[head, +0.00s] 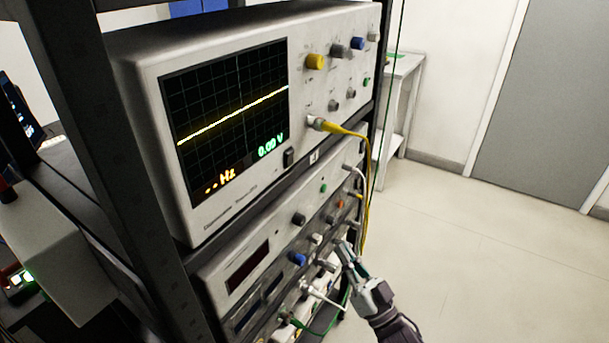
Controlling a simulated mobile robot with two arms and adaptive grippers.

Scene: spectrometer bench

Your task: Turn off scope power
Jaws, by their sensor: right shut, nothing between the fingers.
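The oscilloscope (225,205) stands on the upper level of the rack in the head view. Its dark screen (230,105) is lit, with a slanted yellow trace, an orange Hz readout and a green 0.00 V readout. A small black rocker switch (289,157) sits at the lower right of the screen; its position is too small to tell. My right gripper (346,254) is shut and empty. It is below and right of that switch, in front of the lower instruments, apart from the oscilloscope. My left gripper is not in view.
Instruments with knobs (298,259) fill the rack below. A yellow cable (366,190) hangs from the scope's front, and white and green leads hang lower, close to my right gripper. A dark rack post (120,150) stands at the left. The floor (480,260) at right is clear.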

